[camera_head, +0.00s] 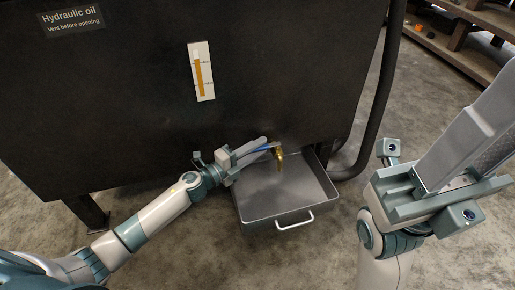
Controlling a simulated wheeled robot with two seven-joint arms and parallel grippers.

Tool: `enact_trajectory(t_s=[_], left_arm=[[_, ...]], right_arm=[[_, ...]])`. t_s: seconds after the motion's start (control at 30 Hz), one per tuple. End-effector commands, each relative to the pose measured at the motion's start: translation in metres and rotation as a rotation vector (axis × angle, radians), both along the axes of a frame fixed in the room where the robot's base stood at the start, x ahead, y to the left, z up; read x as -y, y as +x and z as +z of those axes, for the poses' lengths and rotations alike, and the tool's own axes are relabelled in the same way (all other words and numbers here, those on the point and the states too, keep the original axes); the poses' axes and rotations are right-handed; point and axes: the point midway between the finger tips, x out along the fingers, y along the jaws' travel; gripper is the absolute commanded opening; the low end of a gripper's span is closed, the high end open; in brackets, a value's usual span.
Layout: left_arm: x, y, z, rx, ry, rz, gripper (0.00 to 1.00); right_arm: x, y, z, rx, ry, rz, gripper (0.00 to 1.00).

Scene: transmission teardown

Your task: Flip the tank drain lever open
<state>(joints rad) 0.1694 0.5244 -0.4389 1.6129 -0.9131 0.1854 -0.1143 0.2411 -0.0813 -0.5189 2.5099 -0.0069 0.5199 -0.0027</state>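The dark hydraulic oil tank (120,120) fills the left and middle of the head view. A brass drain valve (279,158) sticks out low on its front, with its spout pointing down. A blue lever (262,148) runs left from the valve, partly hidden by my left gripper. My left gripper (265,146) has its fingers at the lever, close to the valve; whether they touch or grip it is too small to tell. My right gripper (480,125) is large in the right foreground, away from the valve; the gap between its fingers cannot be made out.
A grey drip tray (306,190) with a front handle (294,221) sits on the floor under the valve. A dark hose (384,95) curves down the tank's right side. A level gauge (201,71) is on the tank front. Wooden shelving (460,40) stands at upper right.

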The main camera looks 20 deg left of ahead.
Motion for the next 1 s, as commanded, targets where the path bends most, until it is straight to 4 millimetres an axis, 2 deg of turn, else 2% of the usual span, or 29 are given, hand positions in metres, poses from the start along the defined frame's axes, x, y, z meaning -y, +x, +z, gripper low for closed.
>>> enact_trajectory(t_s=[0.03,0.1,1.0], left_arm=[[0.0000,-0.0001,0.0000,0.000,0.000,0.000,0.17],[0.0000,-0.0001,0.0000,0.000,0.000,0.000,0.00],[0.0001,-0.0006,-0.0006,-0.001,0.001,-0.001,0.00]], right_arm=[[0.0001,0.0001,-0.0001,0.000,0.000,0.000,0.31],[0.0001,0.0002,-0.0004,0.000,-0.001,-0.001,0.31],[0.0010,0.0009,-0.0015,-0.002,-0.004,-0.006,0.31]])
